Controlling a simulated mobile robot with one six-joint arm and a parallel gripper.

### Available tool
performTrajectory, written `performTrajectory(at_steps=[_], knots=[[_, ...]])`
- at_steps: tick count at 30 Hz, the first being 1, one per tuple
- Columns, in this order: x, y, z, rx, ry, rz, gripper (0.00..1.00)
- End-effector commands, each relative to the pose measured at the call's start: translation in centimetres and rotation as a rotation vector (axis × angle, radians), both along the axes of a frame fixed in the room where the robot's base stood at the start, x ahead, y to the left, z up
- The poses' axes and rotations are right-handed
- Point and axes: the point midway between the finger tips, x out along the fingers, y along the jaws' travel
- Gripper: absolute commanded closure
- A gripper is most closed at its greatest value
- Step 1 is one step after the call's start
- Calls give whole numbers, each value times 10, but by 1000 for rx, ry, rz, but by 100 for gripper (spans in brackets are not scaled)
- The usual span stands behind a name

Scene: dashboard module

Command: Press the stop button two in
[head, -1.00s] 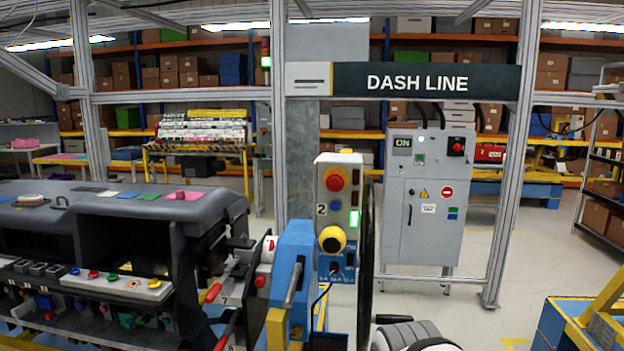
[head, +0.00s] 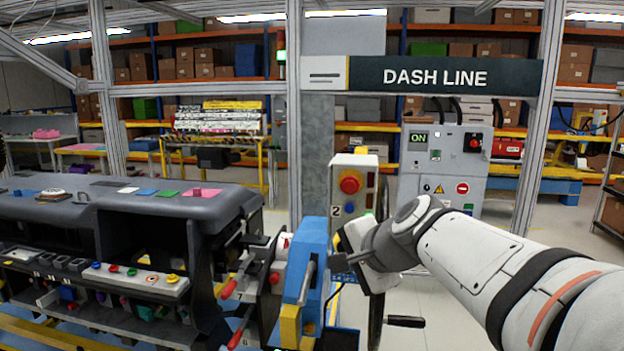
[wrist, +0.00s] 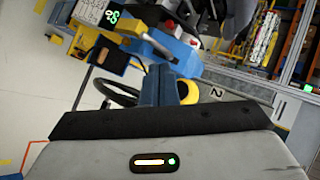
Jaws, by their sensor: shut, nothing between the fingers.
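The red stop button (head: 350,182) on its yellow base sits near the top of a pale upright box (head: 372,160) marked 2 in the head view. My gripper (head: 340,262) is lower, in front of the box, beside a blue panel (head: 314,250). My wrist hides the lower box. In the wrist view the blue fingers (wrist: 160,75) are together and empty. A yellow round part (wrist: 188,92) and the label 2 (wrist: 217,92) show just right of them. I cannot make out the red button in the wrist view.
The dark dashboard module (head: 130,215) with coloured buttons fills the left. Red-handled levers (head: 230,288) stand close left of the blue panel. A grey cabinet (head: 440,170) stands behind. A dark wheel shows in the wrist view (wrist: 118,92). Floor at the right is partly free.

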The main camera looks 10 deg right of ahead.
Motion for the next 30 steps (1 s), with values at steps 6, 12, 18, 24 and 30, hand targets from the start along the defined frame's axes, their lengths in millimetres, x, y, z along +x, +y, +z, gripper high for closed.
performTrajectory(at_steps=[6,12,18,24,30], knots=[[45,-16,74,313,-83,-222,100],[54,-21,90,392,-103,-270,100],[53,-21,89,392,-102,-268,100],[59,-23,89,390,-101,-269,100],[81,-30,89,390,-100,-269,100]])
